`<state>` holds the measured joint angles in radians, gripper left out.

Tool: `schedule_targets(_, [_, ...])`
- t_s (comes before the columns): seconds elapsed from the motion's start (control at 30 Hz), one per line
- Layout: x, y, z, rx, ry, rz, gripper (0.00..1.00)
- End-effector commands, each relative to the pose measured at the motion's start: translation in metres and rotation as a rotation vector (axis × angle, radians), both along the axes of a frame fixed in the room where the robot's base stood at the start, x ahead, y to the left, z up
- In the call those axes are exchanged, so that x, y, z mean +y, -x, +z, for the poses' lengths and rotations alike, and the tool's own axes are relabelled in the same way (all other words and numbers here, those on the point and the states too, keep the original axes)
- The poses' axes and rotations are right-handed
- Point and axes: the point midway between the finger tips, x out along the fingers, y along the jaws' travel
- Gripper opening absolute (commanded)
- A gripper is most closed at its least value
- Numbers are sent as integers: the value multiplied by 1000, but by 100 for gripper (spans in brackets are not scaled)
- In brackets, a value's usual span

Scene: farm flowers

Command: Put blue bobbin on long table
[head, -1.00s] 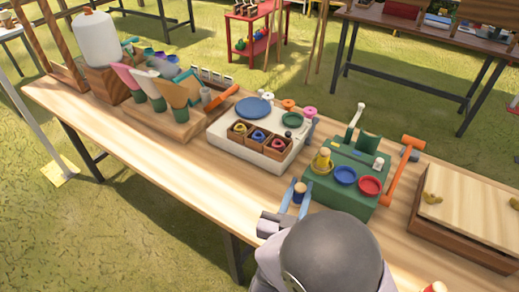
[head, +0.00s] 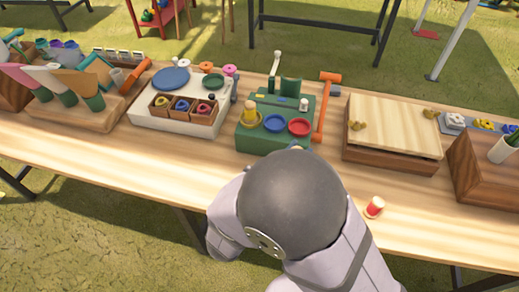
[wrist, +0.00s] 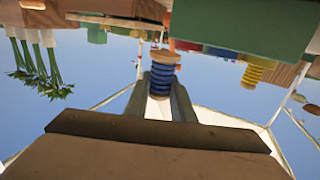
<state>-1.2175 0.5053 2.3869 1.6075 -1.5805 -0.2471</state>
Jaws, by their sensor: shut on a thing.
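The blue bobbin (wrist: 162,78), blue thread on a wooden spool, is between the fingers of my gripper (wrist: 160,92) in the wrist view. The fingers are shut on it. The wrist view looks upside down, with sky behind the bobbin. In the head view my arm hides the gripper and the bobbin. The long table (head: 425,205) is a pale wooden top crossing the whole head view, and my arm reaches over its front edge.
A green block (head: 248,138) with coloured dishes, a white tray (head: 150,122) and a lidded wooden box (head: 380,158) stand along the table.

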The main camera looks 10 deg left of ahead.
Motion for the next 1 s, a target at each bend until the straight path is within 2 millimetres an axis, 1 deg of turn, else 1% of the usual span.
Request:
schedule_targets(0.2, [0,0,-32,2,6,1,1])
schedule_targets(0.3, [0,0,-44,2,4,1,1])
schedule_targets(0.4, [0,0,-50,1,2,1,1])
schedule_targets(0.67, [0,0,-56,1,2,1,1])
schedule_targets(0.9, [0,0,-83,2,4,1,1])
schedule_targets(1.0, [0,0,-91,1,2,1,1])
